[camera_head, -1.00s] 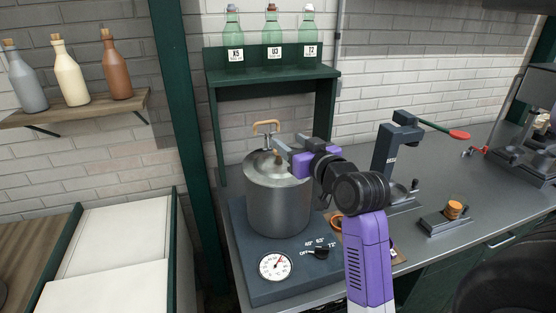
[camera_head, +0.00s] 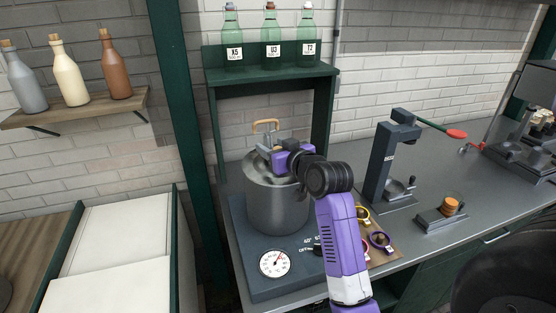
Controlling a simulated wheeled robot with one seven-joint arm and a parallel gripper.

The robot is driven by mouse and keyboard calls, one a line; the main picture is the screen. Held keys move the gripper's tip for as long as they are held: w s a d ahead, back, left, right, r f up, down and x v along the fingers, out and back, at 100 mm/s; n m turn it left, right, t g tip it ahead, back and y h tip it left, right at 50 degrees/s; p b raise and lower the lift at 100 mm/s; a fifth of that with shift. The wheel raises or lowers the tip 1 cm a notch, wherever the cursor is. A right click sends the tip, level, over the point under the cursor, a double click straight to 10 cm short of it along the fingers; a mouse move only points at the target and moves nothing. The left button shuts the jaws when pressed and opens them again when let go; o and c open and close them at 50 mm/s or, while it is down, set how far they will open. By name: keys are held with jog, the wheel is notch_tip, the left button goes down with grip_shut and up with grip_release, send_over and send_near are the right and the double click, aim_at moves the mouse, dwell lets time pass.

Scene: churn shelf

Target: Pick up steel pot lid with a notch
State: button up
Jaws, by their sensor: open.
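The steel pot (camera_head: 277,210) stands on the dark heating base at the middle of the counter. Its steel lid (camera_head: 257,170) lies on top, partly hidden by my gripper; the notch cannot be made out. A wooden-topped handle (camera_head: 266,122) rises behind the lid at the back of the pot. My gripper (camera_head: 267,150) is open, over the lid near its middle. The lid's knob is hidden behind the fingers, and I cannot tell whether they touch it.
A dial gauge (camera_head: 273,263) sits on the front of the base. A green shelf (camera_head: 270,75) with green bottles stands behind the pot. A lever press (camera_head: 383,165) and coloured rings (camera_head: 380,240) on a board are to the right.

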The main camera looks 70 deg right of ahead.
jog(key=shift+c, duration=0.2)
grip_shut()
jog(key=shift+r, duration=0.1)
notch_tip(320, 180, up, 20)
jog(key=shift+b, duration=0.4)
dwell(0.4)
